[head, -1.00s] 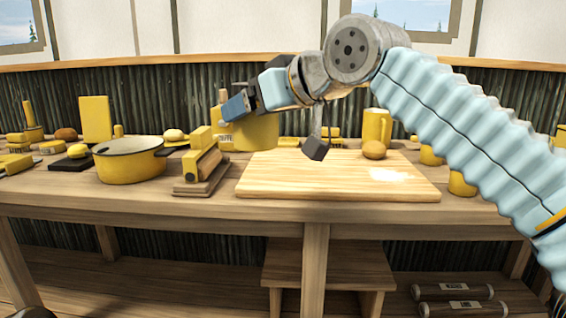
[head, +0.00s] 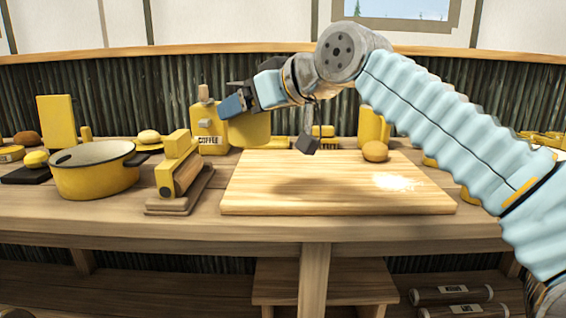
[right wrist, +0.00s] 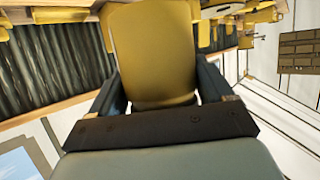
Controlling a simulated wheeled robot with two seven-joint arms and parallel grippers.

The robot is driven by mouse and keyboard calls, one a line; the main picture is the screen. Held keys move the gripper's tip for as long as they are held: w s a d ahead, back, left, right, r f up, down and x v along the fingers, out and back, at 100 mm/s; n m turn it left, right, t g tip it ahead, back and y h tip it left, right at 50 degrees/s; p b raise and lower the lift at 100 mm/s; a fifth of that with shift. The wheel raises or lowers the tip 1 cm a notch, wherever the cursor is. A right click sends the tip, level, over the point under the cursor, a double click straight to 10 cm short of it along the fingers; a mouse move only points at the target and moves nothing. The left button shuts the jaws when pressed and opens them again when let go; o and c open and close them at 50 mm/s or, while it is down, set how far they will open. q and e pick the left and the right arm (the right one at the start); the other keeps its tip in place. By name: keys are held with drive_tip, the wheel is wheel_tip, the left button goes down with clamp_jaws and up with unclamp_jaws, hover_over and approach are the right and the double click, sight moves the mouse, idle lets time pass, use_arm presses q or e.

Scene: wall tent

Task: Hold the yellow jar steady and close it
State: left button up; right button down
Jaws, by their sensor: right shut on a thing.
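My right gripper (head: 234,104) comes in from the right, above the back of the table. It is shut on a plain yellow jar (head: 250,130), held in front of the coffee canister. In the right wrist view the jar (right wrist: 155,50) sits between the two blue-grey fingers of the gripper (right wrist: 163,90). The jar's opening and any lid on it cannot be made out. My left gripper is not in view.
A wooden board (head: 330,195) with a brown bun (head: 375,151) and white powder lies below my right arm. A yellow pot (head: 93,172), a yellow-and-wood device (head: 178,170) and a coffee canister (head: 203,118) stand left of it. The board's middle is clear.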

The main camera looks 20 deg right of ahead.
drive_tip(key=w+d+f, duration=0.6)
drive_tip(key=d+f, duration=0.1)
drive_tip(key=shift+w+f+b, duration=0.2)
drive_tip(key=shift+w+b, duration=0.05)
drive_tip(key=shift+b, duration=0.2)
drive_tip(key=shift+d, duration=0.1)
drive_tip(key=shift+w+d+f+b, duration=0.15)
drive_tip(key=shift+f+b, duration=0.05)
drive_tip(key=shift+f, duration=0.8)
drive_tip(key=shift+w+d+f+b, duration=0.1)
drive_tip(key=shift+d+f+b, duration=0.05)
drive_tip(key=shift+f, duration=0.85)
drive_tip(key=shift+f, duration=0.1)
unclamp_jaws()
